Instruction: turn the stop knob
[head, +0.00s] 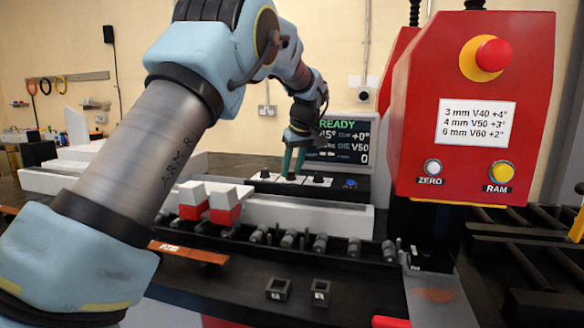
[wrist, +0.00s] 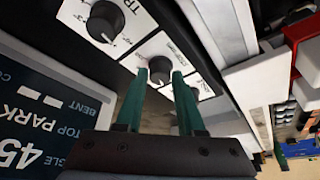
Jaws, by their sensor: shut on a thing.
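In the wrist view a row of dark round knobs sits on white label plates. The middle knob (wrist: 160,66) is between the two green fingers of my gripper (wrist: 159,76), which is shut on it. Its label is too small and tilted to read surely. In the head view my gripper (head: 292,171) points down onto the knob panel, and its fingers hide much of the middle knob. One outer knob (wrist: 105,21), with a label starting "TR", stands clear of the fingers. The third knob is largely hidden behind a finger in the wrist view.
A display (head: 343,139) behind the knobs reads "READY" and "V50"; it also shows in the wrist view (wrist: 45,115) with "STOP PARK". A blue button (head: 350,184) lies right of the knobs. A red control box (head: 475,110) stands at right. Red-and-white blocks (head: 224,208) stand in front.

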